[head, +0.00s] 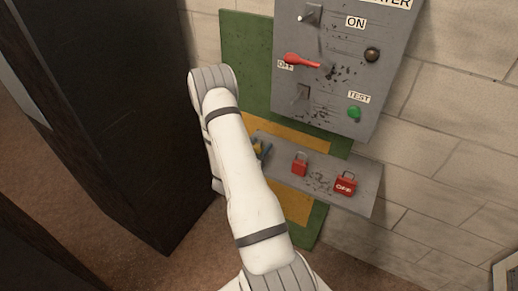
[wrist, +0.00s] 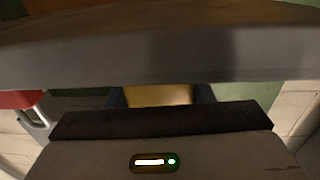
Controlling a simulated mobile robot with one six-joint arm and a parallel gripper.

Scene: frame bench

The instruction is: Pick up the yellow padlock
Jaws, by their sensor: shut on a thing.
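The yellow padlock (wrist: 158,95) shows in the wrist view as a yellow patch between the two dark fingers of my gripper (wrist: 160,97). My gripper is shut on it. The grey edge of the shelf hides much of the padlock in this view. In the head view my gripper (head: 263,151) is at the left end of the shelf, mostly behind my white arm. Only a small bit of yellow (head: 257,148) shows there. I cannot tell whether the padlock still touches the shelf.
The grey shelf (head: 368,190) holds a red padlock (head: 300,164) and a red "OFF" block (head: 345,183) right of my gripper. A grey switch panel (head: 335,95) with a red lever (head: 300,60) is above. A dark cabinet (head: 110,110) stands left.

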